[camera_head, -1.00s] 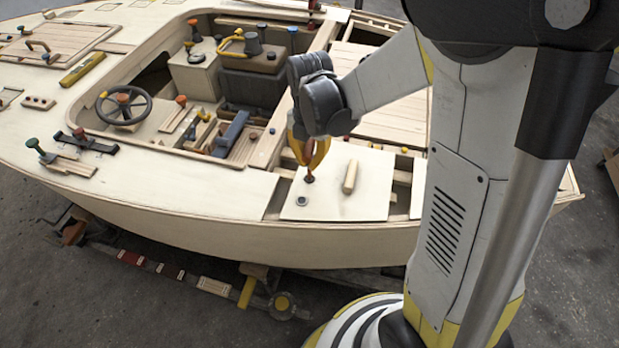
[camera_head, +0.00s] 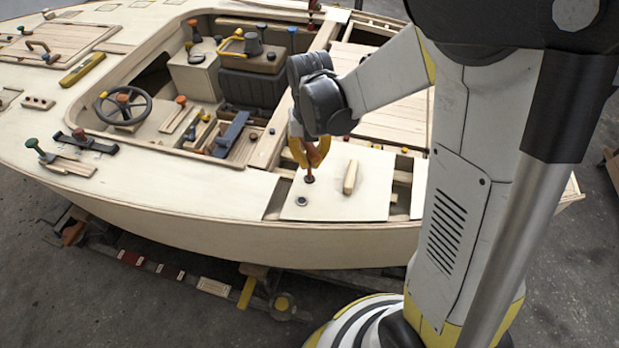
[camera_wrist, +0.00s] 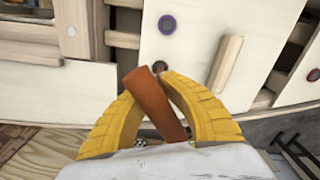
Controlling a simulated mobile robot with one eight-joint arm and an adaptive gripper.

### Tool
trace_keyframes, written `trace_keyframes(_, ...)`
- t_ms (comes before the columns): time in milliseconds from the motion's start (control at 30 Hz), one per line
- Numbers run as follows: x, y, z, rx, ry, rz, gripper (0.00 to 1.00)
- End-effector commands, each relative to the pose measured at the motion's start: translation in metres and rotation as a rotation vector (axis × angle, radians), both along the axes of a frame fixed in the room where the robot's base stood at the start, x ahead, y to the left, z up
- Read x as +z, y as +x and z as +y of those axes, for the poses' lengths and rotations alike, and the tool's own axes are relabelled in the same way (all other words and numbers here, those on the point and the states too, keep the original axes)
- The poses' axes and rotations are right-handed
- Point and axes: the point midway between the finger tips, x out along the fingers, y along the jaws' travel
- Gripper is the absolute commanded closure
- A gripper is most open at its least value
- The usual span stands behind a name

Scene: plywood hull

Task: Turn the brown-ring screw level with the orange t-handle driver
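My gripper (camera_head: 310,154) is over the pale plywood panel at the boat's near edge, its yellow fingers closed around the orange t-handle driver (camera_wrist: 160,106). The driver also shows between the fingers in the head view (camera_head: 312,153). It points down, its lower end at the brown-ring screw (camera_head: 309,179). In the wrist view the dark spot at the driver's far end (camera_wrist: 159,66) is partly covered by the handle, so I cannot tell how deep the screw sits or whether the tip is fully seated.
A second ringed screw, purple in the wrist view (camera_wrist: 167,24), lies in the same panel (camera_head: 330,207). A loose-looking wooden bar (camera_head: 350,177) is close to the right of the driver. Open slots flank the panel. The cockpit with its steering wheel (camera_head: 123,105) lies farther left.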

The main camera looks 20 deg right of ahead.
Motion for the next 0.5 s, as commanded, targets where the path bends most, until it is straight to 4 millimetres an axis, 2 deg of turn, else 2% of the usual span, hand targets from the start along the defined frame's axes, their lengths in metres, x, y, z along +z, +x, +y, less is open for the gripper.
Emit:
trace_keyframes(233,0.0098,0.0,0.0,-0.002,0.0,0.0,1.0)
trace_keyframes(500,0.0088,0.0,0.0,-0.016,0.0,0.0,1.0)
